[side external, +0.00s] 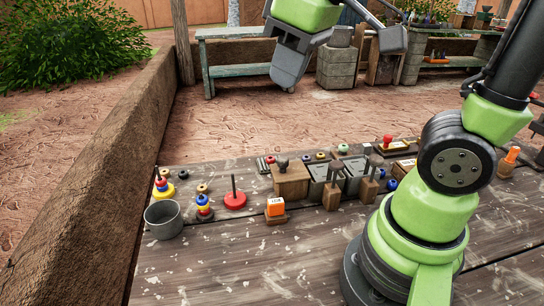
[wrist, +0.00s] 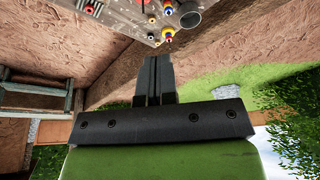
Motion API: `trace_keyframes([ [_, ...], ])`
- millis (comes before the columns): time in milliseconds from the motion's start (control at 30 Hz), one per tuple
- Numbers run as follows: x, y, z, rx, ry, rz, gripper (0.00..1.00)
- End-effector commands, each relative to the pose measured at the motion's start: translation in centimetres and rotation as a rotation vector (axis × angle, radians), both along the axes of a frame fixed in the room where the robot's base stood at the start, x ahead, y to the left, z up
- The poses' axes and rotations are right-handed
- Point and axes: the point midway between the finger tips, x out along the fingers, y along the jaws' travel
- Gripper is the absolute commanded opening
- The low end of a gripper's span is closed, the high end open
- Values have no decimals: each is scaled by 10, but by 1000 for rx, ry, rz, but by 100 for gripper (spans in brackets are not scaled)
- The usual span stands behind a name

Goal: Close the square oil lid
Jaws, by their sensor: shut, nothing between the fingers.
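My gripper (side external: 288,80) hangs high above the far side of the table, fingers shut and empty. Its shut fingers also show in the wrist view (wrist: 153,65). Square containers stand mid-table: a wooden box (side external: 290,180) with a dark knob on top, and grey metal boxes (side external: 322,190) and (side external: 353,182) to its right. I cannot tell which one carries the square oil lid, or how that lid stands. My gripper is well apart from all of them.
A grey metal cup (side external: 164,219) and a red disc with a peg (side external: 235,200) stand left on the table. Wooden blocks with dark-topped handles (side external: 333,190) stand close by the boxes. A mud wall (side external: 110,170) runs along the left. The table front is mostly clear.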

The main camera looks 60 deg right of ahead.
Motion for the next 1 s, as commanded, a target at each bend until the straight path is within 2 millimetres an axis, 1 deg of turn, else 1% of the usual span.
trace_keyframes([
  [33,15,-2,-6,-48,57,73,0],
  [100,34,-5,-15,-118,131,183,0],
  [167,51,-7,-25,-171,195,279,0],
  [300,85,-13,-55,-280,349,500,0],
  [400,105,-16,-79,-336,449,639,0],
  [500,117,-19,-100,-374,529,746,0],
  [600,124,-21,-114,-395,581,816,0],
  [733,127,-23,-123,-406,611,856,0],
  [867,125,-27,-134,-405,615,859,0],
  [967,121,-32,-149,-405,616,860,0],
  [1000,119,-35,-157,-403,618,858,0],
])
